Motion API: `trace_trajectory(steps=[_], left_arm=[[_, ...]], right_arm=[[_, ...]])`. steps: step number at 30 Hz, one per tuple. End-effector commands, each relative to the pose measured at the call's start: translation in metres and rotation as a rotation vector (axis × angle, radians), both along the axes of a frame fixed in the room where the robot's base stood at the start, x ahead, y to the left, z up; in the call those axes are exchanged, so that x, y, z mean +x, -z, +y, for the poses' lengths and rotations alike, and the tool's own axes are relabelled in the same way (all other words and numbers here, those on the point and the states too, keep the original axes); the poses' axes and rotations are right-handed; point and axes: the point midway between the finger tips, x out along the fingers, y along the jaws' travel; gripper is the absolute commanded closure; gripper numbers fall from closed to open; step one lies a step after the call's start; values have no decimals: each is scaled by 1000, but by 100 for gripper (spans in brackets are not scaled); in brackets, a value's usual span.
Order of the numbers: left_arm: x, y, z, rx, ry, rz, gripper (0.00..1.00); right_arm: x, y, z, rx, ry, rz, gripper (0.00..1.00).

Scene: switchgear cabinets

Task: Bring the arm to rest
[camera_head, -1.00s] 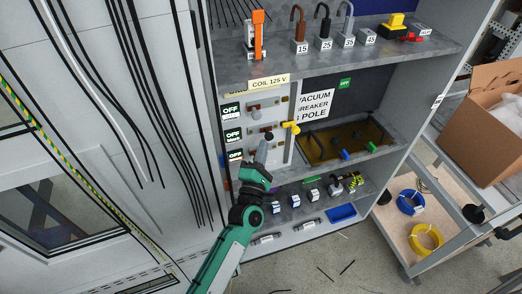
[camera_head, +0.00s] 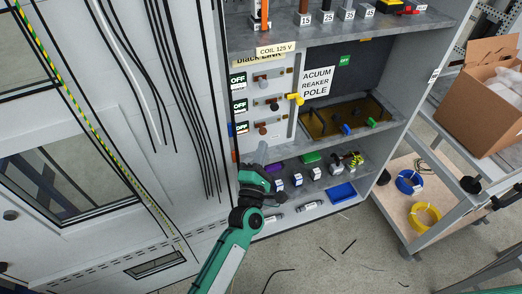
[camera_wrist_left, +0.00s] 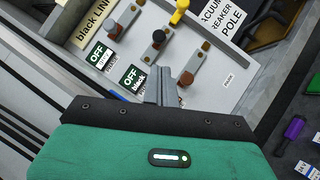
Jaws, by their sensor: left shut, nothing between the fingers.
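My left gripper (camera_head: 261,152) is in front of the lower part of the open cabinet, just below the switch panel (camera_head: 284,78). Its grey fingers are shut with nothing between them. My green left arm comes up from the bottom of the head view. In the left wrist view the closed fingers (camera_wrist_left: 168,90) point at the panel with its OFF labels and toggle knobs. They appear close to the lowest knob (camera_wrist_left: 188,76), but I cannot tell whether they touch it. My right gripper is not in view.
The lower shelf holds a blue tray (camera_head: 342,192) and several small numbered parts. A yellow knob (camera_head: 296,99) sticks out from the panel. A trolley with a yellow cable coil (camera_head: 425,215) and a cardboard box (camera_head: 484,95) stands at right. Cable scraps lie on the floor.

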Motion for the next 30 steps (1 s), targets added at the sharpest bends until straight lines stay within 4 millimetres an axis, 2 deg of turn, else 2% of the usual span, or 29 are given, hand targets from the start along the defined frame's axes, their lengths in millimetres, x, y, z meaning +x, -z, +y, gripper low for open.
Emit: trace_trajectory(steps=[4, 9, 11, 13, 14, 17, 18, 22, 24, 26, 27, 30], left_arm=[[0, 0, 0, 0, 0, 0, 100], [0, 3, 0, 7, -1, 4, 100], [0, 13, 1, 37, -3, 16, 100], [-1, 38, 3, 106, -9, 46, 100], [-2, 53, 4, 150, -11, 65, 100], [-10, 118, 10, 339, -9, 143, 100], [-16, 148, 15, 427, -5, 177, 100], [-44, 243, 35, 707, 35, 287, 100], [-66, 291, 49, 850, 72, 342, 100], [-87, 330, 62, 969, 109, 388, 100], [-103, 356, 71, 1044, 140, 418, 100], [-146, 414, 97, 1225, 223, 487, 100]], right_arm=[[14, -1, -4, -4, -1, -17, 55], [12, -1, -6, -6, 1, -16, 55], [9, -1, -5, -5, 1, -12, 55], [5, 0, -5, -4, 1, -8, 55], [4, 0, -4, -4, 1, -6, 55], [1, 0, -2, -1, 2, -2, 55], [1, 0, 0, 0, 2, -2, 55], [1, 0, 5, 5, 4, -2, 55], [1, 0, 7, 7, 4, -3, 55], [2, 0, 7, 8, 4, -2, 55], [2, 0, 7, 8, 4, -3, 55], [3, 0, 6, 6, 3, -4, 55]])
